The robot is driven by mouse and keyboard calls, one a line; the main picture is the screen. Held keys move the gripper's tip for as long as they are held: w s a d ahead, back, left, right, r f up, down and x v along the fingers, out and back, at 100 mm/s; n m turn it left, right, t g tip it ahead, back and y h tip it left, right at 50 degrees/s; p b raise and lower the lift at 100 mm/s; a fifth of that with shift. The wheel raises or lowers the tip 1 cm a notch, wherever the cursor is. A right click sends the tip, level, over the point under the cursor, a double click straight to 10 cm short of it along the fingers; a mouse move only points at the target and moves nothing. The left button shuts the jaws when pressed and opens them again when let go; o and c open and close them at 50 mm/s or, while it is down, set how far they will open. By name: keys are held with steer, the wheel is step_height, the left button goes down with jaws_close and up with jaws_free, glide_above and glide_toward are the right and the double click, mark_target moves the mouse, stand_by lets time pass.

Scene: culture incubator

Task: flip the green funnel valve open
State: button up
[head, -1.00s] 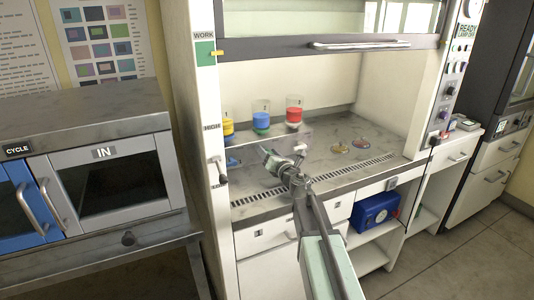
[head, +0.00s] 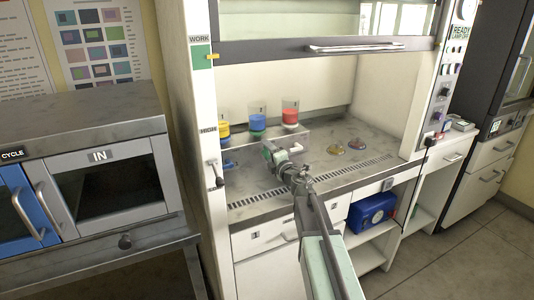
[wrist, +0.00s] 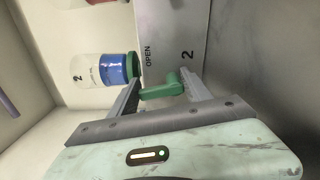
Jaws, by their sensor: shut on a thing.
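The green funnel valve (wrist: 160,89) shows in the wrist view as a green handle with a bent end, between the two fingers of my gripper (wrist: 160,92). It sits against a grey panel marked OPEN and 2. My gripper is shut on it. In the head view my gripper (head: 270,150) is at the front of the panel inside the hood, below the blue funnel, and largely hides the valve. The funnel (head: 257,121), a clear cup with blue contents, shows in the wrist view (wrist: 108,68) with a green collar and a 2.
A yellow funnel (head: 223,129) stands left of the blue one and a red funnel (head: 290,115) right of it. Two small dishes (head: 346,146) lie on the hood floor to the right. The raised sash (head: 330,45) hangs above. An incubator with an IN door (head: 112,185) stands left.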

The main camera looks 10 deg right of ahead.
steer(key=shift+d+f+m, duration=0.1)
steer(key=shift+d+m, duration=0.2)
steer(key=shift+m, duration=0.7)
steer(key=o, duration=1.4)
steer(key=shift+c, duration=0.2)
steer(key=v, duration=0.8)
steer(key=shift+w, duration=0.1)
